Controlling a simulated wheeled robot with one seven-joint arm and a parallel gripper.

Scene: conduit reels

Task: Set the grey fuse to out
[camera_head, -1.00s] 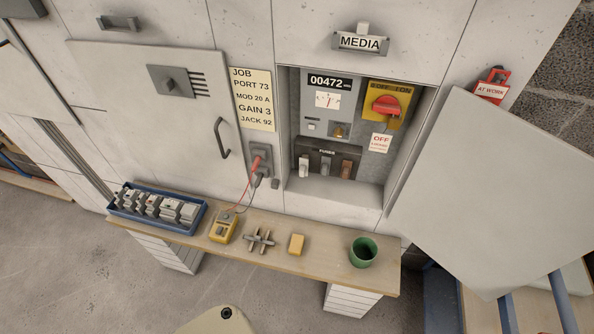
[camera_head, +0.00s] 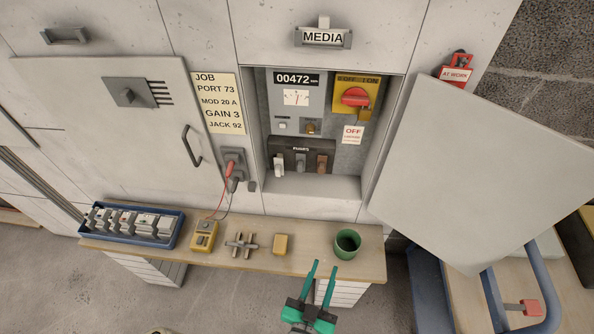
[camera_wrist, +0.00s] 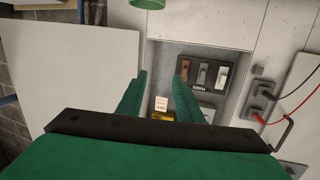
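The grey fuse (camera_head: 300,161) is the middle one of three in the dark fuse block (camera_head: 283,146) inside the open cabinet recess. A white fuse (camera_head: 278,165) is left of it and a brown fuse (camera_head: 321,163) right of it. In the wrist view, which is upside down, the grey fuse (camera_wrist: 202,74) is again between the other two, beyond my fingers. My gripper (camera_head: 325,265) is open and empty, in front of the bench and well short of the fuse block. Its two green fingers (camera_wrist: 163,75) stand apart in the wrist view.
A bench (camera_head: 262,262) below the recess holds a blue tray (camera_head: 130,238), a yellow meter (camera_head: 203,237), a grey cross-shaped piece, a yellow block and a green cup (camera_head: 347,243). A red switch (camera_head: 355,97) is above the fuses. An open door (camera_head: 475,170) juts out at right.

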